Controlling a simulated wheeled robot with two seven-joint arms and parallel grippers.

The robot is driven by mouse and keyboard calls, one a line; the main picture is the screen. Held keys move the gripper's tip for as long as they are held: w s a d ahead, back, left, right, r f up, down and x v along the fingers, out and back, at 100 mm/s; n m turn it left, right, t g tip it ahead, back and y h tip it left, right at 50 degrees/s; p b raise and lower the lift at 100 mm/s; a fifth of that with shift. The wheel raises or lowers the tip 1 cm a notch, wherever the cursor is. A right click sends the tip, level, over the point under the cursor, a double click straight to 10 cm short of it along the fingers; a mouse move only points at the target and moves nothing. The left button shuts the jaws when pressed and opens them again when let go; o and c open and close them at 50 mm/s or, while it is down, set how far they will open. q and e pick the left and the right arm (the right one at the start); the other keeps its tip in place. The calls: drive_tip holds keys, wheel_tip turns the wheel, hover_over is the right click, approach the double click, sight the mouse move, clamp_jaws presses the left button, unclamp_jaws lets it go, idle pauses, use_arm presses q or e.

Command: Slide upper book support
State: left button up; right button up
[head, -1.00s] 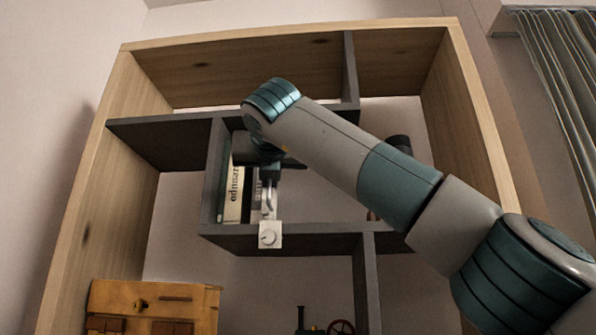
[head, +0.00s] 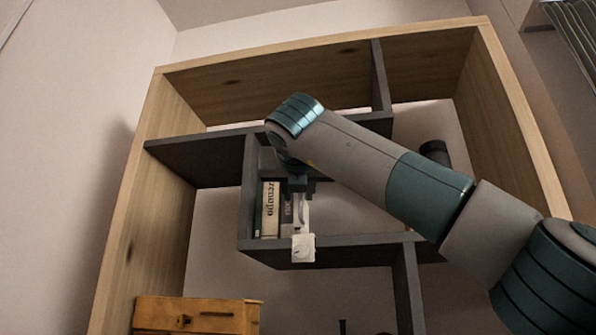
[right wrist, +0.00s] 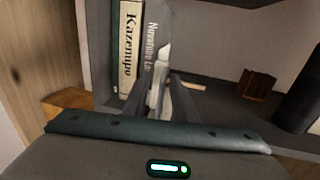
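The upper book support (head: 303,247) is a small white piece with a round mark, at the front edge of the dark upper shelf compartment. Its upright part (right wrist: 163,65) shows in the right wrist view, just right of the books. Books (head: 268,210) stand upright at the compartment's left side; their spines show in the right wrist view (right wrist: 130,50). My right gripper (head: 299,205) reaches down in front of the compartment, at the support's upper part. Its fingers (right wrist: 168,95) are close around or beside the support; I cannot tell whether they grip it. My left gripper is out of view.
A dark cylinder (right wrist: 302,95) and a small brown object (right wrist: 257,84) stand farther right. A wooden cabinet (head: 195,316) is below left. The wooden bookcase frame (head: 130,230) bounds the left.

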use_arm(q)
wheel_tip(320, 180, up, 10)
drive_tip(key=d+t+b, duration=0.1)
drive_tip(key=b, duration=0.4)
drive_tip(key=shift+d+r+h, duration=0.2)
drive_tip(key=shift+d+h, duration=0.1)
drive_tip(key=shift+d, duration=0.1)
use_arm(e)
drive_tip(key=s+a, duration=0.1)
drive_tip(key=s, duration=1.6)
drive_tip(key=shift+s+a, duration=0.15)
drive_tip(key=shift+a, duration=0.05)
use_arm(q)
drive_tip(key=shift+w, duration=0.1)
